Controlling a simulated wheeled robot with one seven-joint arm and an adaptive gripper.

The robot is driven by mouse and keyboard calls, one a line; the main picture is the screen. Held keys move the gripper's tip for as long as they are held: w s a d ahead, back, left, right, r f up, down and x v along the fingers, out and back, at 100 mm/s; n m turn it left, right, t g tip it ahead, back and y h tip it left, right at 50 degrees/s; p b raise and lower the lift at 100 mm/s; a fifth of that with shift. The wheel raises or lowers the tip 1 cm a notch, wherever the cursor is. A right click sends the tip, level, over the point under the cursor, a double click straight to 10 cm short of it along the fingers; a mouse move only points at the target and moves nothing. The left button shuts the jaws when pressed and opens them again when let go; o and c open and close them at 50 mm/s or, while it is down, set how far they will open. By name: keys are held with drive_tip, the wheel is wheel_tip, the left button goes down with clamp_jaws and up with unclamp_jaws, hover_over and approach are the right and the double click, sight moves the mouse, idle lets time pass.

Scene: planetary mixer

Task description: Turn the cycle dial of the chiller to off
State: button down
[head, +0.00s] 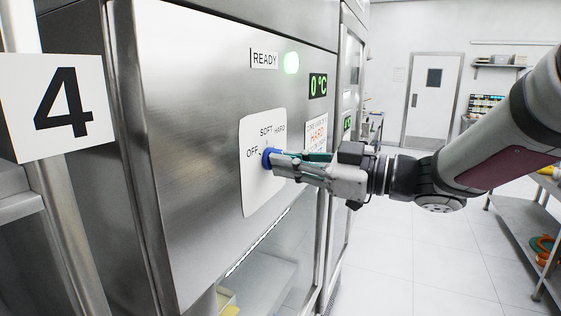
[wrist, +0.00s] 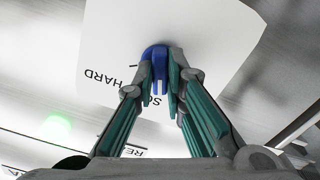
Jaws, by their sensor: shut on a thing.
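The blue cycle dial (head: 267,158) sits on a white plate (head: 250,190) on the steel front of the chiller (head: 200,120). The plate is marked OFF, SOFT and HARD. My gripper (head: 280,159) reaches in from the right and is shut on the dial. In the wrist view the blue dial (wrist: 155,62) is between my gripper's green-padded fingers (wrist: 165,85). My fingers cover part of the dial in the head view, and its pointer direction is hard to tell.
A sign with a 4 (head: 58,103) stands at the left. A steel table (head: 530,215) stands at the right, with open floor between.

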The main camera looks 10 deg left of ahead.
drive_tip(key=n+b, duration=0.2)
drive_tip(key=n, duration=0.2)
drive_tip(key=shift+b, duration=0.35)
drive_tip(key=shift+n, duration=0.4)
drive_tip(key=shift+n+b, duration=1.15)
drive_tip(key=shift+n, duration=0.15)
drive_tip(key=c, duration=1.5)
unclamp_jaws()
drive_tip(key=shift+d, duration=0.1)
drive_tip(key=shift+p+v, duration=0.9)
drive_tip(key=shift+v, duration=2.5)
